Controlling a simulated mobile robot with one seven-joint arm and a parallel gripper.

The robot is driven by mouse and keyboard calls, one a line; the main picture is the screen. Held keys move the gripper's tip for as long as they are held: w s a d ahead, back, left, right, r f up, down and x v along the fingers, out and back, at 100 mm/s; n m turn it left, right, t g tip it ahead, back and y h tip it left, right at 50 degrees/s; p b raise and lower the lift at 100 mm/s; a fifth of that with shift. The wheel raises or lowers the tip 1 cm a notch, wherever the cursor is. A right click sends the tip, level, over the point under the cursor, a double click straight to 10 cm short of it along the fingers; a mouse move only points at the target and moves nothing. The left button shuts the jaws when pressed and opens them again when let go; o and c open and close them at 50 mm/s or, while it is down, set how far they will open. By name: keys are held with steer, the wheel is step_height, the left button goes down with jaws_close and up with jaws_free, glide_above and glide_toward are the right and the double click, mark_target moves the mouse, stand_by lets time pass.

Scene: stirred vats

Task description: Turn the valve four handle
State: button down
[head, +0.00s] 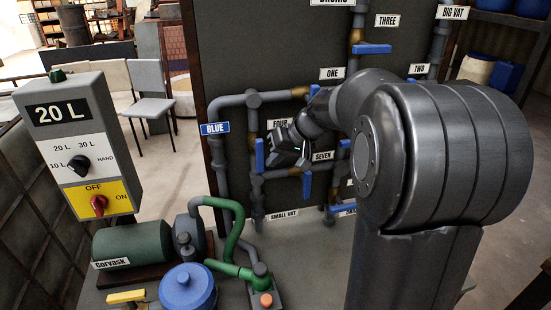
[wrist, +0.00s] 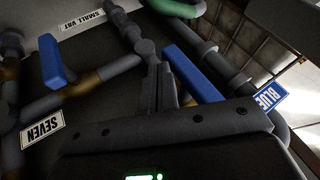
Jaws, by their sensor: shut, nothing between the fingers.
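The valve four handle (head: 260,154) is a blue bar standing about upright on a grey pipe, just left of and below the FOUR label (head: 280,123). In the wrist view the same blue handle (wrist: 190,70) lies slantwise, right beside my fingers. My gripper (head: 288,152) is just right of the handle in the head view. In the wrist view my gripper (wrist: 164,75) has its fingers together and empty, along the handle's left side. I cannot tell whether they touch it. The gripper hides part of the pipe behind it.
The valve seven handle (head: 307,185) hangs close by, right of and below my gripper; it also shows in the wrist view (wrist: 52,62). A blue handle (head: 345,144) is farther right. The pipe with the BLUE label (head: 215,128) runs at left. A control box (head: 80,145) stands front left.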

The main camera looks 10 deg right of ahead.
mark_target(258, 170)
steer(key=shift+f+y, duration=0.35)
steer(key=shift+y, duration=0.55)
steer(key=m+y, duration=0.1)
steer(key=y, duration=0.2)
steer(key=a+f+m+t+y, duration=0.1)
steer(key=y, duration=0.2)
steer(key=a+f+m+t+y, duration=0.1)
steer(key=y, duration=0.2)
steer(key=shift+a+f, duration=0.1)
steer(key=shift+a, duration=0.6)
steer(key=shift+a+m+t+y, duration=0.3)
steer(key=shift+m+t+y, duration=0.1)
steer(key=shift+y, duration=0.5)
steer(key=shift+d, duration=0.1)
stand_by(0.5)
